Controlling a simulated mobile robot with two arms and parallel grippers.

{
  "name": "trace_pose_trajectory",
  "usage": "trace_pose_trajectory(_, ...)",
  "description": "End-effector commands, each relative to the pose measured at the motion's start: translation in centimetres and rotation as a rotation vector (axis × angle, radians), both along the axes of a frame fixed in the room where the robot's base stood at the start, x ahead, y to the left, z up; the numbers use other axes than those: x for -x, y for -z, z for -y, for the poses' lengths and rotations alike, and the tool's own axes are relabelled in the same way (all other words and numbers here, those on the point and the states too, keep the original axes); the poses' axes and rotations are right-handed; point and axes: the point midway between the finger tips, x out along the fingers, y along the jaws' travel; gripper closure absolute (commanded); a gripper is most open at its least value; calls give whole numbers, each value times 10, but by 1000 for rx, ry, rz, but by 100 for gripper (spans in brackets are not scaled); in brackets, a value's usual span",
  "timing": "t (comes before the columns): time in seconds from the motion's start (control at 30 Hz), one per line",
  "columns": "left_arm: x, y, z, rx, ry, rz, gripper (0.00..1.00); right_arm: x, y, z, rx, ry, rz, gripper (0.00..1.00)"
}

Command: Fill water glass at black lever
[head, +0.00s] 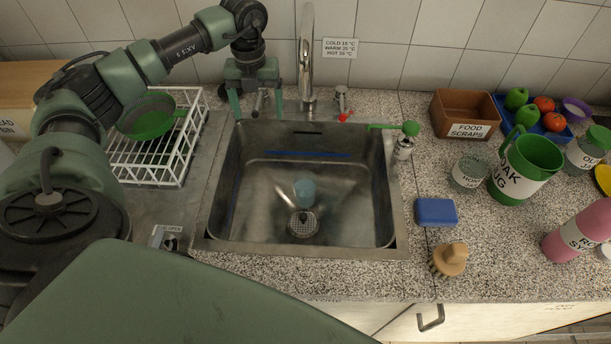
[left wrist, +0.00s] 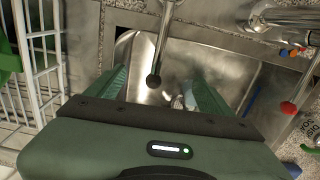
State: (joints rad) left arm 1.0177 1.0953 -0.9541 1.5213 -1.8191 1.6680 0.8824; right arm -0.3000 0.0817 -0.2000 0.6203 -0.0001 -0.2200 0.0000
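A small bluish glass (head: 304,190) stands in the steel sink (head: 250,217), just behind the round drain and below the tall spout (head: 306,60). I cannot tell whether there is water in it. My left gripper (head: 257,104) is at the sink's back left edge, pointing down, with its fingers apart. In the left wrist view the black-knobbed lever (left wrist: 154,79) lies between the two open fingers (left wrist: 160,80), with gaps on both sides. Nothing is gripped. A red-tipped lever (head: 344,114) is right of the spout. My right gripper is not in view.
A white dish rack (head: 148,165) with a green pan is left of the sink.

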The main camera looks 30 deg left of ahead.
Motion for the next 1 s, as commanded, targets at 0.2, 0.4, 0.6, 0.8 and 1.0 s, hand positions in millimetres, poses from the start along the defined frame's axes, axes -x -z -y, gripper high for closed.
trace_pose_trajectory(0.2,0,-1,-1,-2,-1,-1,18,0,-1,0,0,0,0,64)
trace_pose_trajectory(0.4,0,-18,-1,-2,-1,-1,18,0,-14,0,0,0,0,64)
trace_pose_trajectory(0.6,0,-43,-1,-1,-1,-1,18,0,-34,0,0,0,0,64)
trace_pose_trajectory(0.8,1,-66,-1,-2,-1,-1,18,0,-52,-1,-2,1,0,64)
trace_pose_trajectory(1.0,1,-71,-1,-1,0,-2,18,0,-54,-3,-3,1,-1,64)
